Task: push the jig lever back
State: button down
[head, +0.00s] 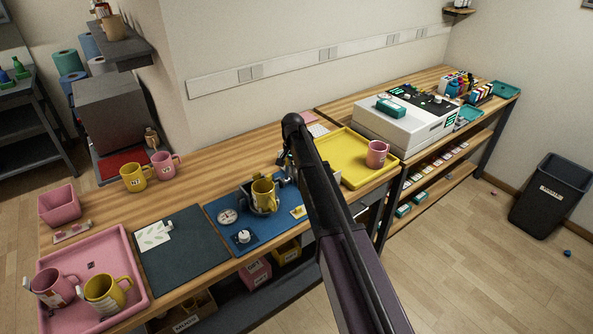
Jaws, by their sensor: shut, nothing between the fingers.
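In the head view a yellow mug (263,191) sits in the grey jig (246,193) on the blue mat (222,208). The jig's lever cannot be made out clearly; my dark arm covers the area just right of the jig. Small grey and dark parts (284,158) show beside my arm behind the jig, too small to identify. My gripper cannot be made out; the arm rises from the lower right and its near links hide what lies behind.
A dial (228,216) and a knob box (243,237) lie on the blue mat. A yellow tray (357,144) holds a pink mug (377,153). A pink tray (138,278) holds two mugs. The dark mat (185,262) is mostly clear. A white machine (407,124) stands beyond.

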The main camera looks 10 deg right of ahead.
jog(key=w+a, duration=0.3)
jog(key=w, duration=0.2)
jog(key=shift+w, duration=0.15)
dwell(1.2)
dwell(0.3)
jog(key=shift+s+d+r+p, duration=0.1)
jog(key=shift+s+r+p, duration=0.1)
jog(key=shift+r+p, duration=1)
jog(key=shift+s+d+r+p, duration=0.1)
jog(key=shift+s+r+p, duration=0.05)
jog(key=shift+r+p, duration=1)
jog(key=shift+s+d+r+p, duration=0.1)
jog(key=shift+s+r+p, duration=0.1)
jog(key=shift+r+p, duration=1)
jog(key=s+d+n, duration=0.2)
jog(key=s+d, duration=0.1)
jog(key=s, duration=0.9)
jog(key=s+d+n, duration=0.2)
jog(key=s+d, duration=0.1)
jog(key=s, duration=0.9)
jog(key=s+d+n, duration=0.2)
jog(key=s+d, duration=0.1)
jog(key=s, duration=0.9)
